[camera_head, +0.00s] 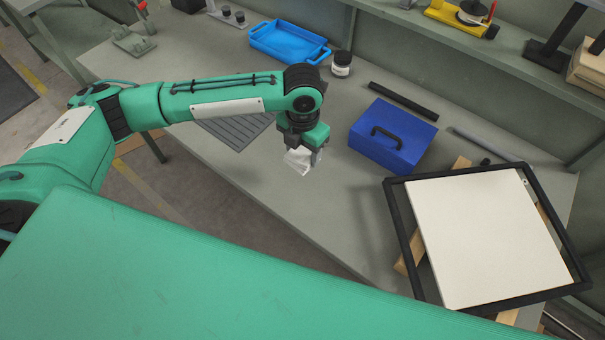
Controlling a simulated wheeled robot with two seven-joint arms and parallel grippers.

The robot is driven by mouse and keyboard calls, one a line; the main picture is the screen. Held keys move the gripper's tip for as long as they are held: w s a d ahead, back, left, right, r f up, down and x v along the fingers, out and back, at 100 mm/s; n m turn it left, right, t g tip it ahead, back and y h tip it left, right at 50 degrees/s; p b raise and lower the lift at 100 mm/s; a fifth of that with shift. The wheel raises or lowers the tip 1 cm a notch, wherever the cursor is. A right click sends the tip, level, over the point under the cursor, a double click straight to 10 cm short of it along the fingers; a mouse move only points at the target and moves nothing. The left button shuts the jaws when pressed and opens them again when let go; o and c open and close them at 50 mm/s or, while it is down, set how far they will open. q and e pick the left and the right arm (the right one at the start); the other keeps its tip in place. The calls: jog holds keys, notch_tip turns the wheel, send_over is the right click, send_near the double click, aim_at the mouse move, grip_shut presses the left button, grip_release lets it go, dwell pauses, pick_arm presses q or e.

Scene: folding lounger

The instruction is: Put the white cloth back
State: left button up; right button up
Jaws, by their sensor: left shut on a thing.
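The white cloth (298,160) is a small crumpled piece below my left gripper (312,158). My left gripper points down over the grey workbench (345,218), between a dark ribbed mat and a blue box. Its jaws are shut on the cloth, which hangs out to the left side of the fingers. I cannot tell whether the cloth touches the bench top. My right gripper is not in this view.
The dark ribbed mat (238,130) lies left of the gripper. The blue box (392,137) with a black handle stands to the right. A black frame around a white panel (487,238) rests on wooden pieces at right. A blue tray (289,41) and jar (341,64) stand behind.

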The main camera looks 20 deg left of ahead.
pick_arm(q)
notch_tip(320, 180, down, 7)
jog(key=shift+p, duration=0.45)
notch_tip(320, 180, down, 4)
jog(key=shift+f+p, duration=0.25)
jog(key=shift+p, duration=0.1)
jog(key=shift+f, duration=0.15)
jog(key=shift+f, duration=0.1)
jog(key=o, duration=0.9)
jog(key=shift+o, duration=0.2)
